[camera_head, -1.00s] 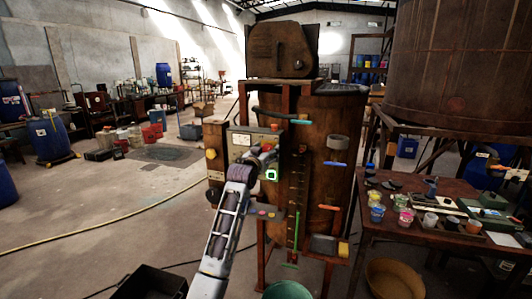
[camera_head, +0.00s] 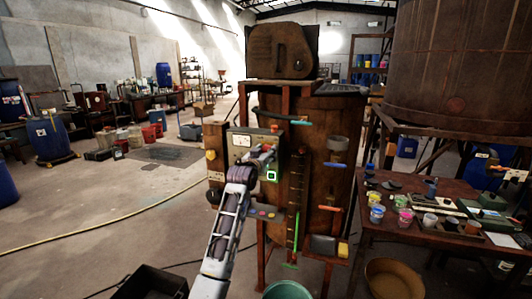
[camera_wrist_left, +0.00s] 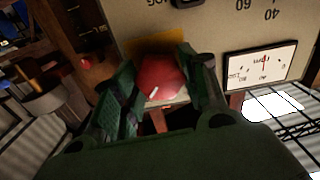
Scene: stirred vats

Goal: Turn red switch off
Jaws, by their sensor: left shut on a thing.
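The red switch (camera_wrist_left: 160,76) is a round red knob with a small white mark, on an orange-yellow plate (camera_wrist_left: 168,43) on the pale control panel. My left gripper (camera_wrist_left: 159,84) is shut on it, with one dark green finger on each side, in the left wrist view. In the head view my left gripper (camera_head: 263,157) is at the front of the control box (camera_head: 241,142), and it hides most of the switch. A lit green square button (camera_head: 271,176) is just below the gripper. My right gripper is not in view.
The box is mounted on a rusty brown vat (camera_head: 330,190) with several coloured handles. A gauge (camera_wrist_left: 262,66) is beside the switch. A table (camera_head: 380,226) with cups stands at the right. A green bucket (camera_head: 288,290) is on the floor below.

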